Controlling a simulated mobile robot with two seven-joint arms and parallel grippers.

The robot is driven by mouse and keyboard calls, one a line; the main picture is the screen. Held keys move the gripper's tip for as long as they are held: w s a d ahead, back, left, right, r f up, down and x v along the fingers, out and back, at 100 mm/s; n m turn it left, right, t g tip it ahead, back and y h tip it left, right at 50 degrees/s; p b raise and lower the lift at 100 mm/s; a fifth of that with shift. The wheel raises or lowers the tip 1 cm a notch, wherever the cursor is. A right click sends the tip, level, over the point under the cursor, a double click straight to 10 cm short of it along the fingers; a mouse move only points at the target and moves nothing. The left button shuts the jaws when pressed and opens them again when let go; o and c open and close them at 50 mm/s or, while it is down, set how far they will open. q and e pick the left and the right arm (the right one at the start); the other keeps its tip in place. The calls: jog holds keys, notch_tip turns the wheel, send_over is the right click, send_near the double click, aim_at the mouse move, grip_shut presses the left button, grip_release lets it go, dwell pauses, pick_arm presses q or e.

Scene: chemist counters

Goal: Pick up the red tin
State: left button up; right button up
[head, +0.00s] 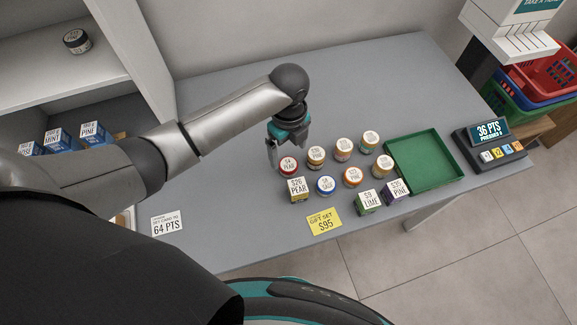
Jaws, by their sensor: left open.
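The red tin (288,166) stands on the grey counter at the left end of the back row of tins, with a white label on its lid. My left gripper (281,160) is open and comes down over the red tin from above. One finger shows at the tin's left side; the other finger is hard to make out. I cannot tell whether the fingers touch the tin. My right gripper is not in view.
A small box (297,189) stands just in front. A green tray (425,162) and a card terminal (490,143) are to the right.

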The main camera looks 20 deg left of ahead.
aim_at(289, 164)
pick_arm(q)
jog(key=shift+f+b, duration=0.75)
jog(key=shift+f, duration=2.8)
jog(key=shift+c, duration=0.2)
jog(key=c, duration=1.4)
